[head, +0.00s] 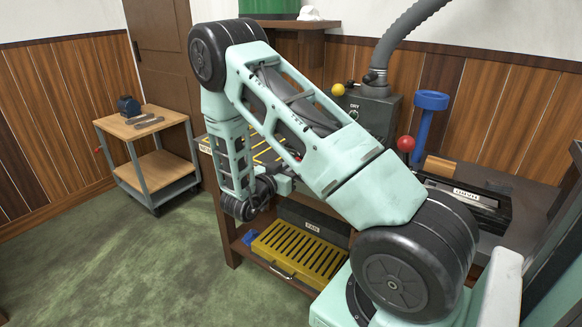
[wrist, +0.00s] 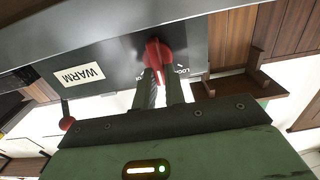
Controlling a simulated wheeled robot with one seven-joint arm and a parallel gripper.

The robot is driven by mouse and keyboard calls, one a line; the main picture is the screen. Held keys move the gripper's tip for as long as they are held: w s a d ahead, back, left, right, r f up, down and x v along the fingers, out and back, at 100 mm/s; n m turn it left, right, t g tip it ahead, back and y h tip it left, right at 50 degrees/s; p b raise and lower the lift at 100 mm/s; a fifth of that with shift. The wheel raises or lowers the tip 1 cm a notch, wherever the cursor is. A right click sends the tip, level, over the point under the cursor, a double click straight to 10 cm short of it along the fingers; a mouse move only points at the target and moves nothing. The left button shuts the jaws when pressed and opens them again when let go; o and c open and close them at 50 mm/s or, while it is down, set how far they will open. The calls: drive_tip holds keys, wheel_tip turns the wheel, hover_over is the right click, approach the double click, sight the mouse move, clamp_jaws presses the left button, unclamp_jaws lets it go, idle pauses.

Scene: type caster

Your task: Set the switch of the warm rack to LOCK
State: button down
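The warm rack's grey panel (wrist: 112,60) fills the top of the wrist view, with an upside-down WARM label (wrist: 80,74). Its red switch knob (wrist: 153,50) sits on the panel. Lettering that looks like LOCK (wrist: 181,70) is just right of it; the lettering on its left is mostly hidden by a finger. My gripper (wrist: 160,82) reaches up to the knob, its two dark fingers on either side of the red pointer and appearing to touch it. In the head view my arm hides the gripper tips and the switch.
The bench holds a grey box with a hose (head: 378,82), a blue funnel-like stand (head: 427,112) and a red ball knob (head: 405,144). A yellow slotted crate (head: 300,252) lies on the lower shelf. A small cart (head: 150,128) stands left; the green floor (head: 130,255) between is clear.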

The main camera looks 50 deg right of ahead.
drive_tip(key=shift+r+n, duration=0.1)
drive_tip(key=shift+n, duration=0.2)
drive_tip(key=n+p, duration=0.2)
drive_tip(key=n, duration=0.1)
drive_tip(key=n+p, duration=0.2)
drive_tip(key=n, duration=0.1)
drive_tip(key=w+n+p, duration=0.1)
drive_tip(key=n+p, duration=0.1)
drive_tip(key=n, duration=0.2)
drive_tip(key=shift+w+f, duration=0.1)
drive_tip(key=shift+f, duration=0.2)
drive_tip(key=shift+f+n, duration=0.1)
drive_tip(key=shift+n, duration=0.3)
drive_tip(key=c, duration=1.5)
unclamp_jaws()
drive_tip(key=shift+o, duration=0.2)
drive_tip(key=shift+a, duration=0.1)
drive_tip(key=s+a+b, duration=0.1)
drive_tip(key=a, duration=1.6)
drive_tip(key=shift+s+a+b, duration=0.15)
drive_tip(key=shift+s+b, duration=0.05)
drive_tip(key=shift+b, duration=0.1)
